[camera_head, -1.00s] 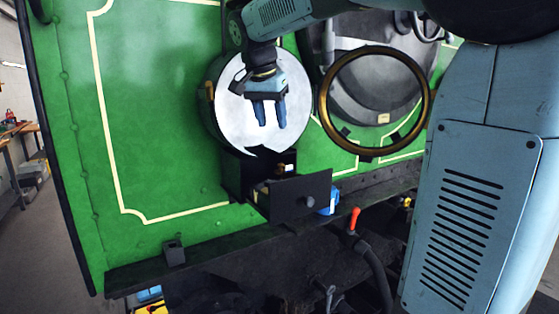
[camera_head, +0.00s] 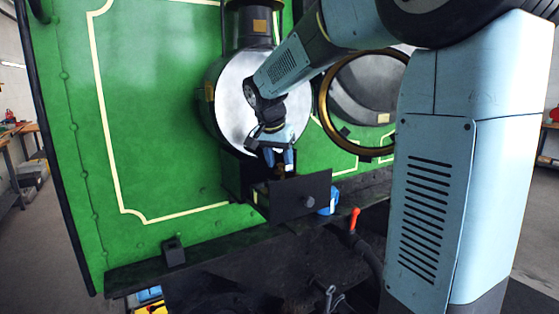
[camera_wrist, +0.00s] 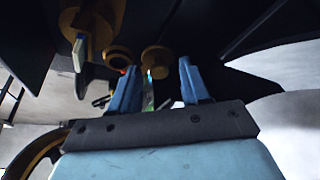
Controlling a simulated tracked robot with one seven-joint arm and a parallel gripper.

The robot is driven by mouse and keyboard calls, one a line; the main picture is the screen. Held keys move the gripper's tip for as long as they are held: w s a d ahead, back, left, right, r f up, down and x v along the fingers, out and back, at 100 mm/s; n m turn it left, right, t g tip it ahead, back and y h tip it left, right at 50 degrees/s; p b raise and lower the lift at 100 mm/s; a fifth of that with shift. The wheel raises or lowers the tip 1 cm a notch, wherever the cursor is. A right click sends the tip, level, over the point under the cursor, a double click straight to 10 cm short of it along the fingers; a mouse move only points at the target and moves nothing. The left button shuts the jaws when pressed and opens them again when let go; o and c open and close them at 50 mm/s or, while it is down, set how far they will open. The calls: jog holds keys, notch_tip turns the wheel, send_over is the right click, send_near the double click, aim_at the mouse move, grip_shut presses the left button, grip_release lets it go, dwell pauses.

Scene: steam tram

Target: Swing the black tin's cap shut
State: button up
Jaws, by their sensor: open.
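The black tin (camera_head: 231,178) is a dark box below the round white disc on the green panel. Its cap appears to be the flat black plate with a small knob (camera_head: 310,202), which stands open at the box's front. My gripper (camera_head: 279,160) is open, its blue fingers pointing down above the tin's opening and just behind the plate's upper edge. In the wrist view my open gripper (camera_wrist: 159,78) has nothing clearly held between its fingers. Brass-coloured round pieces (camera_wrist: 157,61) show beyond the fingers there. Contact with the cap cannot be told, and the tin's inside is mostly hidden.
The round white disc (camera_head: 232,112) is close behind my wrist. A brass-rimmed round door (camera_head: 323,105) stands open at the right. A red-tipped lever (camera_head: 354,219) and a blue item (camera_head: 333,201) are right of the plate. A small black block (camera_head: 173,252) sits on the ledge.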

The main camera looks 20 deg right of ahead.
jog(key=shift+f, duration=0.1)
jog(key=shift+c, duration=0.3)
grip_shut()
